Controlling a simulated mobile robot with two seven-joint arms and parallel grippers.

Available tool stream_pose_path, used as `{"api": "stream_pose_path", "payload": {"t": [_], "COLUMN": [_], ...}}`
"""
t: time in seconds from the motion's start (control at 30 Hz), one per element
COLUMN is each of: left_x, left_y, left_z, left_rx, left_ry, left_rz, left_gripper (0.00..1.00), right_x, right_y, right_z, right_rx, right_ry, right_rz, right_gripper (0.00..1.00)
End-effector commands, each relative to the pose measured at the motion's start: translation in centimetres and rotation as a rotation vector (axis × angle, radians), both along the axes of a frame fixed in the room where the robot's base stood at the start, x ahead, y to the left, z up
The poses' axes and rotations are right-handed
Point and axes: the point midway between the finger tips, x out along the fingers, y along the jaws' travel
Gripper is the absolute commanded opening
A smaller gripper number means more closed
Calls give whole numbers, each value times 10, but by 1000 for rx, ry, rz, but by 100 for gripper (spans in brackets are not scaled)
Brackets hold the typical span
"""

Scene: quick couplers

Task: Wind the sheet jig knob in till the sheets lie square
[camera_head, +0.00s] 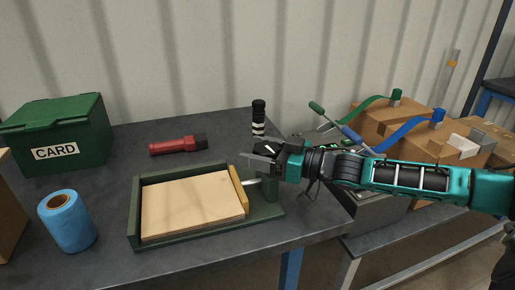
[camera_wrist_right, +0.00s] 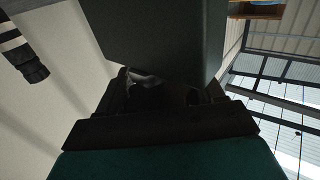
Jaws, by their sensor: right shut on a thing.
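The sheet jig (camera_head: 135,215) is a dark green tray on the grey bench. Pale wooden sheets (camera_head: 190,205) lie in it as a stack. A yellow pusher bar (camera_head: 239,190) stands at their right edge, slightly slanted, with a pale screw rod (camera_head: 252,182) behind it. My right gripper (camera_head: 264,160) is at the jig's right end block (camera_head: 268,195), shut on the knob, which the gripper largely hides. In the right wrist view the dark block (camera_wrist_right: 160,35) fills the top, with a small grey piece (camera_wrist_right: 145,78) by the fingers. My left gripper is out of view.
A red torch (camera_head: 178,145) and a black cylinder with white bands (camera_head: 258,118) stand or lie behind the jig. A green CARD box (camera_head: 55,130) and a blue roll (camera_head: 67,222) are at left. Cardboard boxes (camera_head: 385,120) stand at right.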

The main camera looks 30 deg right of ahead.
Motion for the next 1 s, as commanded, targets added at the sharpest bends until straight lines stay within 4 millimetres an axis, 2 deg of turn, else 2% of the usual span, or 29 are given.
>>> {"api": "stream_pose_path", "payload": {"t": [0.4,0.63,1.0], "left_x": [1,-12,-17], "left_y": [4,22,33], "left_z": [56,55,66], "left_rx": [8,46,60], "left_ry": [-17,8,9], "left_rz": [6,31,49], "left_gripper": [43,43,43], "right_x": [1,2,3], "right_y": [-3,-6,-9], "right_z": [6,4,2], "right_rx": [12,9,4], "right_ry": [10,9,4], "right_rz": [-251,-381,-520], "right_gripper": [37,37,37]}}
